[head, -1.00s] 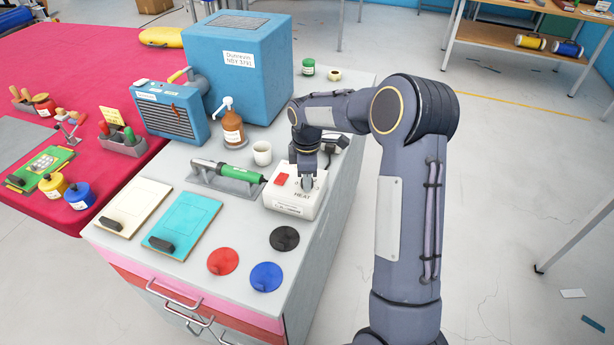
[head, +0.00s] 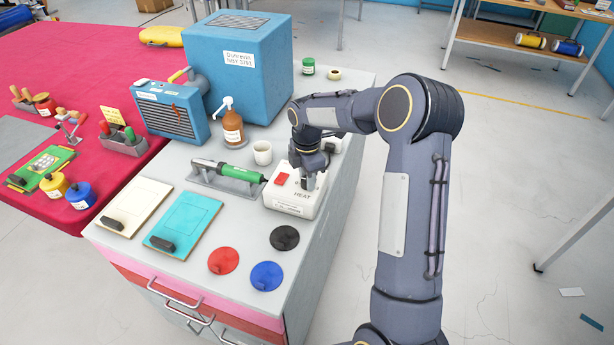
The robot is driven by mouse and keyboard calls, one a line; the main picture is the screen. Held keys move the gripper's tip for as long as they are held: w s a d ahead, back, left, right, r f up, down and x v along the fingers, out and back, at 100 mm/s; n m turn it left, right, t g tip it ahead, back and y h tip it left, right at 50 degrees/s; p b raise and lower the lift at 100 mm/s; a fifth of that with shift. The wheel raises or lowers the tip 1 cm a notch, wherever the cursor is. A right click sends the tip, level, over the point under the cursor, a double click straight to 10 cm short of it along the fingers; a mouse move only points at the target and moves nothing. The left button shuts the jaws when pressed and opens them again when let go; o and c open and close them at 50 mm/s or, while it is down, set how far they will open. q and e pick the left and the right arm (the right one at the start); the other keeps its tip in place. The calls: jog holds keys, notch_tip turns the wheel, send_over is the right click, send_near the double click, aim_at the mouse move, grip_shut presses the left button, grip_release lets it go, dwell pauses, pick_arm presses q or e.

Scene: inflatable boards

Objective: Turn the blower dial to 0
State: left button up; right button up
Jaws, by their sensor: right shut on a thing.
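The white control box (head: 291,203) with a red switch (head: 281,178) and the printed word HEAT stands near the right edge of the grey cabinet top. My right gripper (head: 308,184) points down over the box top and is shut on the blower dial, which its fingers mostly hide. I cannot read the dial's setting. The blower, a silver tube with a green handle (head: 241,174), lies in a grey stand (head: 212,180) left of the box. My left gripper is not in view.
Near the box are a white cup (head: 263,152), a brown pump bottle (head: 233,130) and a big blue cabinet (head: 250,60). Red (head: 223,261), blue (head: 266,276) and black (head: 284,238) discs and two boards lie in front. The floor at right is mostly clear.

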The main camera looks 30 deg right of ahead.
jog(key=o, duration=1)
jog(key=shift+c, duration=0.2)
notch_tip(320, 180, up, 7)
jog(key=shift+r+b, duration=0.2)
jog(key=shift+b, duration=0.1)
jog(key=shift+r, duration=0.25)
